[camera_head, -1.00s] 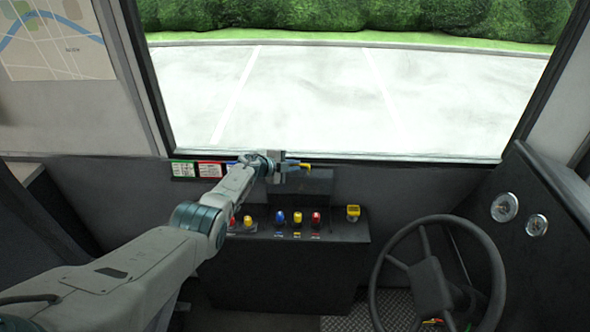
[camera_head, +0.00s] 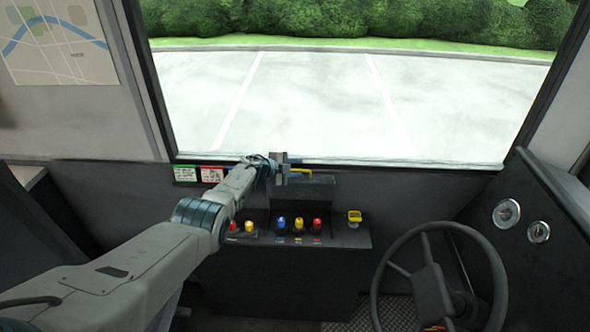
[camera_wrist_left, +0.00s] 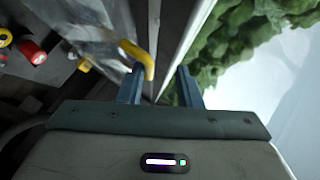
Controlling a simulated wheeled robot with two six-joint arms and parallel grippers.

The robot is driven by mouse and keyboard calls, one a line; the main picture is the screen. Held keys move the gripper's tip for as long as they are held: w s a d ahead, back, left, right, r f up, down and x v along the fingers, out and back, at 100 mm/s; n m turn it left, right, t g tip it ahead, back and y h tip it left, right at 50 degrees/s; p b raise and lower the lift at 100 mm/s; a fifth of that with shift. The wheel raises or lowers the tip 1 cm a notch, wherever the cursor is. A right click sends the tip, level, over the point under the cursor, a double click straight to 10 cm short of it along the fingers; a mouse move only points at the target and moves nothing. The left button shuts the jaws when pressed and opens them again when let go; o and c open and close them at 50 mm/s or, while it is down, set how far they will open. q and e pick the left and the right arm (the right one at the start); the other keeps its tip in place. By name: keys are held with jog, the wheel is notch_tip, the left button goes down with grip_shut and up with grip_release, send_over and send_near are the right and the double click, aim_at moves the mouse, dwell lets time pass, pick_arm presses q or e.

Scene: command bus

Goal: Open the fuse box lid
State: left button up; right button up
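The fuse box appears to be the dark box (camera_head: 309,193) on the console below the windshield, with a yellow handle (camera_head: 301,171) at its top edge. My left gripper (camera_head: 285,170) is at the left end of this handle. In the left wrist view the two fingers (camera_wrist_left: 160,88) stand apart. The curved yellow handle (camera_wrist_left: 139,56) lies just beyond the left finger and reaches toward the gap. I cannot tell whether they touch. A grey, shiny panel (camera_wrist_left: 95,28) borders the handle. The lid looks shut in the head view. My right gripper is not in view.
Red, yellow and blue knobs (camera_head: 298,224) stand on the console in front of the box, with a yellow switch (camera_head: 354,216) to their right. The steering wheel (camera_head: 440,285) is at the lower right. The windshield sill (camera_head: 400,165) runs close behind the gripper.

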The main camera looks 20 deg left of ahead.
pick_arm(q)
jog(key=shift+s+f, duration=0.1)
jog(key=shift+s+a+r+p, duration=0.15)
jog(key=shift+s+r+p, duration=0.05)
jog(key=shift+p, duration=0.25)
jog(key=p+v, duration=0.5)
jog(key=v, duration=0.5)
